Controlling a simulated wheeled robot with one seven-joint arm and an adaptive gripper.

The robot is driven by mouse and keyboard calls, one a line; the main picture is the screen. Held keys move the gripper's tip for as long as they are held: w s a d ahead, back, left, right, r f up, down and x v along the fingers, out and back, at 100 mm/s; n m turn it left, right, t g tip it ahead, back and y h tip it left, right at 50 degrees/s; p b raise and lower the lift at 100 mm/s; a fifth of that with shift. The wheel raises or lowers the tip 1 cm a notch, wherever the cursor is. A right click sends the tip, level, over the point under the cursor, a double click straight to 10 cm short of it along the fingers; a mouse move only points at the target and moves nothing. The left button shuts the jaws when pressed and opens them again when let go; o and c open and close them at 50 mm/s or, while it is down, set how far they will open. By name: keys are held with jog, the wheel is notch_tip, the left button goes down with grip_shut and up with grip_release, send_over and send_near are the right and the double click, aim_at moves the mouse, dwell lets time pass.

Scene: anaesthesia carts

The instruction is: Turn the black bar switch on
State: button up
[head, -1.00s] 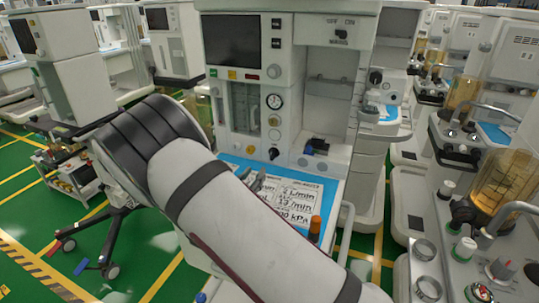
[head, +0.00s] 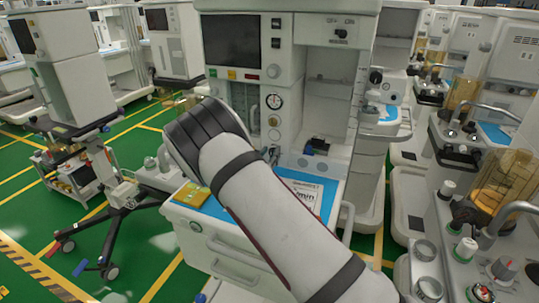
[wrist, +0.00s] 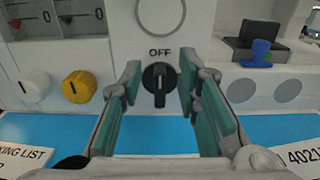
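The black bar switch (wrist: 157,82) is a round black knob with a raised bar, on the white front panel below the word OFF in the wrist view. Its bar stands upright, with a pale mark near the top. My gripper (wrist: 157,78) is open, with one green-padded finger to each side of the switch. Gaps show between the fingers and the knob, so I see no contact. In the head view my gripper (head: 270,154) is small, low in front of the cart's panel, and the switch is hidden or too small to make out there.
A white knob (wrist: 34,86) and a yellow knob (wrist: 79,87) sit left of the switch. A blue object (wrist: 259,52) sits on a black part at right. The blue worktop (head: 325,188) carries printed cards. Another small switch marked OFF/ON (head: 340,34) is high on the cart.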

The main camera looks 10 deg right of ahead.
grip_shut()
jog(key=shift+d+m, duration=0.1)
jog(key=shift+m, duration=0.3)
jog(key=m, duration=0.3)
jog(key=shift+s+d+f+p, duration=0.1)
jog(key=shift+s+d+p, duration=0.1)
jog(key=shift+p, duration=0.15)
jog(key=m, duration=0.3)
jog(key=shift+s+d+f+m+p, duration=0.15)
jog(key=shift+d+m+p, duration=0.1)
jog(key=shift+m+p, duration=0.05)
jog(key=m, duration=0.4)
jog(key=shift+s+d+f+m, duration=0.15)
jog(key=shift+d+f+m, duration=0.05)
jog(key=shift+f+m, duration=0.1)
jog(key=m, duration=0.3)
jog(key=f+m+p, duration=0.1)
jog(key=m, duration=0.1)
jog(key=shift+d+m, duration=0.1)
jog(key=shift+m, duration=0.3)
